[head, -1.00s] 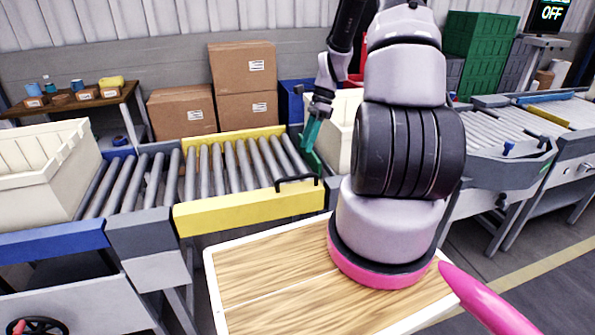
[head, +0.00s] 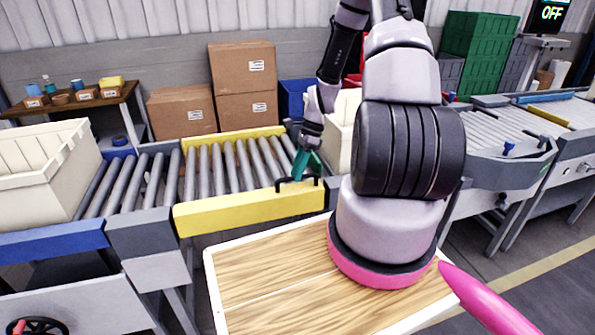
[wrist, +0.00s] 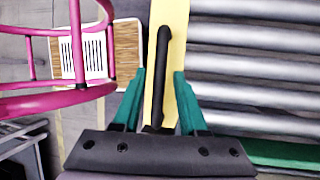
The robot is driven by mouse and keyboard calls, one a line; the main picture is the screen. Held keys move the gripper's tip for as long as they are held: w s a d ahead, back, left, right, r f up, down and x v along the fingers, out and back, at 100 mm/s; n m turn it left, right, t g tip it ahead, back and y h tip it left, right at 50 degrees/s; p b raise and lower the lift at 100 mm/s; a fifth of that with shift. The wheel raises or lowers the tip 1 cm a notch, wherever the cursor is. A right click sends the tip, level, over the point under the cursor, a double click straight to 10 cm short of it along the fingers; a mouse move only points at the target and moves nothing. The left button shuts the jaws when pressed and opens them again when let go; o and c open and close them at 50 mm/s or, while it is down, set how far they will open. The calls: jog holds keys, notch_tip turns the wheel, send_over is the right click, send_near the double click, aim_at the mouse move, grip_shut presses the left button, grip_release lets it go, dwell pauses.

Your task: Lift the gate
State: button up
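The gate (head: 250,208) is the yellow-sided roller section in the middle of the conveyor, lying level with its neighbours. Its black handle (head: 284,184) stands at the right end of the yellow front beam. My gripper (head: 302,170), with green fingers, is right at the handle and pointing down. In the wrist view, the yellow beam (wrist: 176,35) runs up the picture with the handle (wrist: 161,65) along it. My open fingers (wrist: 159,78) lie on either side of the handle with gaps visible. Whether they are low enough to enclose it is hard to tell.
A cream crate (head: 45,170) stands on the rollers at left; another cream crate (head: 340,135) is partly hidden behind my arm. Cardboard boxes (head: 242,75) are stacked behind the conveyor. Fixed conveyor (head: 128,185) adjoins the gate's left end.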

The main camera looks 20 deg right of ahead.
grip_shut()
dwell(1.2)
